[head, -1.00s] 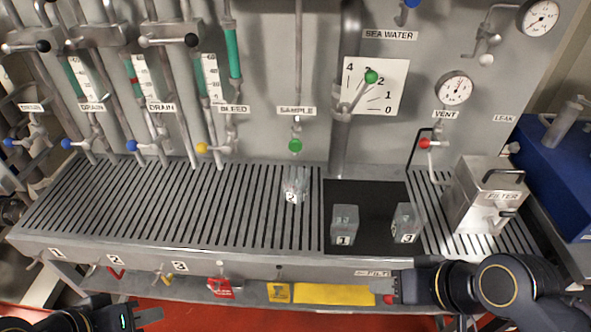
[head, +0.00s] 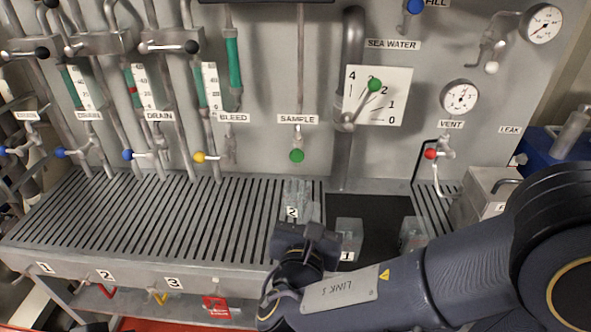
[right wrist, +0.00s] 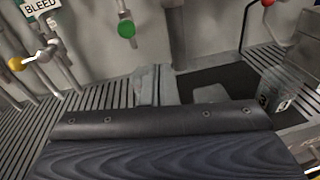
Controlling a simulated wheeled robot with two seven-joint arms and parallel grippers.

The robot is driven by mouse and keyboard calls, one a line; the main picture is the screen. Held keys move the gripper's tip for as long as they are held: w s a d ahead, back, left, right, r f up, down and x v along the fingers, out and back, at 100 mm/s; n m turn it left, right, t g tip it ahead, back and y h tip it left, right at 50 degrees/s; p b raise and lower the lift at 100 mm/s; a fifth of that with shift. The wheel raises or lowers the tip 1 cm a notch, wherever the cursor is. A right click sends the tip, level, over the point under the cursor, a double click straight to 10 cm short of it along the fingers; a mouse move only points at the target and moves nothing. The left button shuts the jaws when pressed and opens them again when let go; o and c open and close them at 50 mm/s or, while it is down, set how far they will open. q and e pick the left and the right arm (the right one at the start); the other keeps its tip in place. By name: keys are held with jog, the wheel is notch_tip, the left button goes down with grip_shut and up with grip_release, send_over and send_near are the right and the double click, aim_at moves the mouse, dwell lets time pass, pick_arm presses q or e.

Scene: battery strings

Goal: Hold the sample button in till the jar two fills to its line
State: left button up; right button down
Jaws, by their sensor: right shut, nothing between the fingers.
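The green sample button (head: 297,155) sits on the panel below the SAMPLE label (head: 298,119); it also shows in the right wrist view (right wrist: 126,29). Jar two (head: 293,200), clear with a 2 label, stands on the slatted tray below the button. Its lower part is hidden behind my right gripper, and its line and any liquid are too small to make out. My right gripper (head: 305,238) is shut and empty, in front of jar two in the picture and apart from the button. My left gripper is not in view.
Jar one (head: 349,231) and jar three (head: 411,230) stand on the black mat (head: 376,210), partly hidden by my right arm. The slatted tray (head: 160,215) is clear to the left. A red vent knob (head: 430,154) and a green sea water knob (head: 375,85) stick out from the panel.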

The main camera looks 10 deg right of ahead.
aim_at(297, 157)
jog(key=a+n, duration=0.1)
jog(key=a+t+y, duration=0.1)
jog(key=a+n, duration=0.1)
jog(key=a, duration=0.1)
jog(key=shift+r+n+t+y, duration=0.3)
jog(key=shift+r+y, duration=0.1)
jog(key=w+d, duration=0.1)
jog(key=w, duration=0.3)
jog(key=w+d+p, duration=0.1)
jog(key=w, duration=0.4)
jog(key=w+d+p, duration=0.1)
jog(key=w, duration=0.3)
jog(key=shift+w, duration=0.3)
